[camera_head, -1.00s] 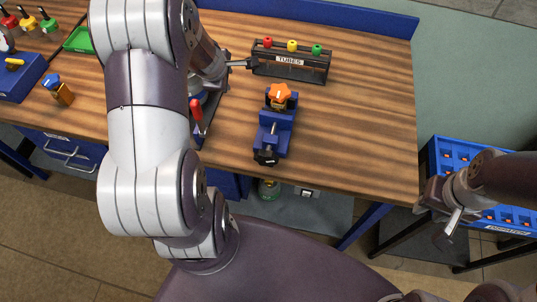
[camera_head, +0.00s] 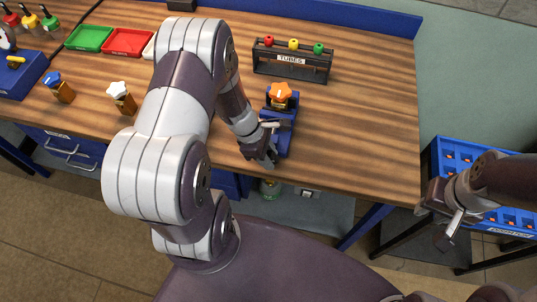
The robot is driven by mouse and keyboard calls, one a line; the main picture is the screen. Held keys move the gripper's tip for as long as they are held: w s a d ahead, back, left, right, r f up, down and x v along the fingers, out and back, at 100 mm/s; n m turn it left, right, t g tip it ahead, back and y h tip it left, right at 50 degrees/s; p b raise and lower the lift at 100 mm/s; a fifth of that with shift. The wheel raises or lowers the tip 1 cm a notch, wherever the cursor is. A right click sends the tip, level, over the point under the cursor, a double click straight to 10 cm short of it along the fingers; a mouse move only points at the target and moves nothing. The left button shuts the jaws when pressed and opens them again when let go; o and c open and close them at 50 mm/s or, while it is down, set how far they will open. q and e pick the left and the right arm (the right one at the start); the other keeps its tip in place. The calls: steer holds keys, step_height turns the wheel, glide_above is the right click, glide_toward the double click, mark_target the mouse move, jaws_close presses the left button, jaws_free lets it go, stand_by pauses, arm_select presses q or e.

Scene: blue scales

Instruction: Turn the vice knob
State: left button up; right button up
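The blue vice (camera_head: 288,136) stands near the front edge of the wooden bench. An orange star-shaped top (camera_head: 280,91) shows at its back end, seemingly a cap on something in the jaws. My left gripper (camera_head: 267,157) is at the front end of the vice, pointing down and overlapping it in the picture. The dark front knob of the vice is hidden behind this gripper, so contact and finger opening cannot be told. My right gripper (camera_head: 445,237) hangs off the bench at the right, in front of a blue crate, far from the vice.
A dark rack marked TUBES (camera_head: 291,67) with red, yellow and green tops stands behind the vice. Bottles with a white cap (camera_head: 121,97) and a blue cap (camera_head: 60,88) stand left. Green (camera_head: 88,38) and red (camera_head: 128,42) trays lie behind. Bench right of the vice is clear.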

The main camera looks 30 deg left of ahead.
arm_select(q)
steer(key=shift+c, duration=0.6)
jaws_close()
steer(key=shift+d+r+y+p, duration=0.2)
steer(key=shift+y+p, duration=0.1)
steer(key=shift+p, duration=0.35)
steer(key=shift+a+f, duration=0.15)
steer(key=shift+f, duration=0.1)
steer(key=shift+o, duration=0.6)
jaws_free()
steer(key=w+v, duration=0.1)
steer(key=v, duration=1.1)
steer(key=shift+s+r+p, duration=0.4)
steer(key=shift+s, duration=0.05)
